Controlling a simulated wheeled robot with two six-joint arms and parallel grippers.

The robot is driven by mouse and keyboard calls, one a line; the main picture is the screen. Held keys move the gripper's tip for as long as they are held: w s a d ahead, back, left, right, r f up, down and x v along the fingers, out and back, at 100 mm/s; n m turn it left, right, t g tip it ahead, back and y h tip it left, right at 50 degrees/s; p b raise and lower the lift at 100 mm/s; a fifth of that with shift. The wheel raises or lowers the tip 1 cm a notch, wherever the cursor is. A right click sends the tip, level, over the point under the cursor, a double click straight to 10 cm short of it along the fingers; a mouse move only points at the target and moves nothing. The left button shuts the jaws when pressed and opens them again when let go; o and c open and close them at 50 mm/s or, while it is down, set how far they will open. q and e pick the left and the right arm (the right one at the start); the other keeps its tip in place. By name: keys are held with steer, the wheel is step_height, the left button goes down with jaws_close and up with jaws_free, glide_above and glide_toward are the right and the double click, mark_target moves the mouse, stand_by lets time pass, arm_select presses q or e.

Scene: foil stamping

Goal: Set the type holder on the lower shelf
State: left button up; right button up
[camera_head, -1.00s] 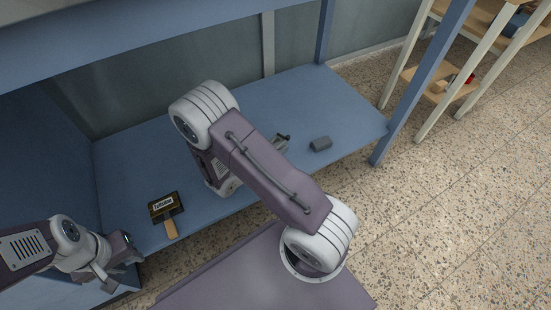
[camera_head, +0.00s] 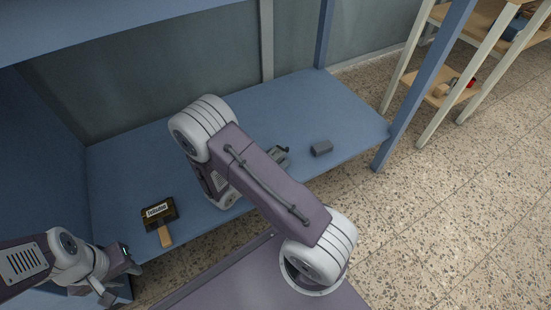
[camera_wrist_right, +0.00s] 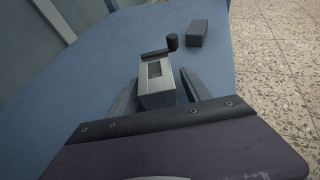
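The grey block with a slot in its top, a dark bar and a black knob, which I take to be the type holder (camera_wrist_right: 158,88), is low over or on the blue lower shelf (camera_head: 345,110). In the head view it is partly hidden behind my right arm. My right gripper (camera_wrist_right: 160,78) has one finger on each side of it. The fingers look spread, with a narrow gap, clearest at the right finger. My left gripper (camera_head: 112,278) hangs at the shelf's front left corner, away from it; its fingers are unclear.
A dark lettered plate (camera_head: 159,212) with a wooden handle lies at the shelf's left front. A small grey block (camera_head: 321,149) sits right of the type holder and shows in the wrist view (camera_wrist_right: 197,34). A blue post (camera_head: 405,105) stands at the right. The shelf's back right is clear.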

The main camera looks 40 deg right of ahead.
steer(key=shift+a+r, duration=0.1)
steer(key=shift+r, duration=0.15)
steer(key=p+v, duration=0.7)
steer(key=v, duration=0.4)
steer(key=shift+r, duration=0.1)
steer(key=shift+s+a, duration=0.1)
steer(key=shift+a, duration=0.25)
